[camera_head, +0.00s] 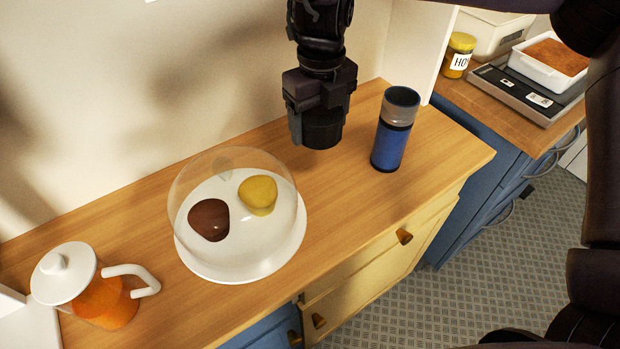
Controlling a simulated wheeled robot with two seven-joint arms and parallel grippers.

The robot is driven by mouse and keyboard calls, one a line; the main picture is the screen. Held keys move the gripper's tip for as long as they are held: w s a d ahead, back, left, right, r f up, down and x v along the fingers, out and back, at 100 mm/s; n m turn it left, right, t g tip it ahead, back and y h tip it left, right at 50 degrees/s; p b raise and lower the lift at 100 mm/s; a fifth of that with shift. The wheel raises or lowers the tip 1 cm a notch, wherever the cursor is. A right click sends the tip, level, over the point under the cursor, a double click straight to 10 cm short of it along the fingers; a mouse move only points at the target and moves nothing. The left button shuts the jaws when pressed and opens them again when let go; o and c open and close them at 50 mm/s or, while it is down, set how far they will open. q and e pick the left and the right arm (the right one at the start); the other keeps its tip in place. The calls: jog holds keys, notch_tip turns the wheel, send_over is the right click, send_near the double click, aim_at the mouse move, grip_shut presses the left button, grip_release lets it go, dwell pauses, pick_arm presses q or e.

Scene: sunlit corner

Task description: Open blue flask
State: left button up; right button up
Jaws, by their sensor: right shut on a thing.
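The blue flask (391,143) stands upright on the wooden counter, right of centre, with a dark base band and a grey upper part. Its top shows a round rim with no cap on it. My right gripper (316,107) is to the left of the flask, above the counter near the wall, and apart from the flask. It is shut on a dark, round, cap-like piece (322,132), partly hidden by the fingers. My left gripper is not in view.
A clear dome (233,160) covers a white plate (240,276) with a brown and a yellow item. An orange teapot (104,302) stands front left. A honey jar (458,54) and a scale (522,88) with a white dish are back right. Counter around the flask is clear.

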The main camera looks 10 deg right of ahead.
send_over(318, 184)
notch_tip(318, 184, down, 9)
jog(key=shift+r+b, duration=0.1)
jog(key=shift+b, duration=0.3)
jog(key=shift+w+f, duration=0.1)
jog(key=shift+f, duration=2.7)
jog(key=o, duration=0.6)
jog(key=shift+f, duration=0.15)
jog(key=shift+o, duration=0.9)
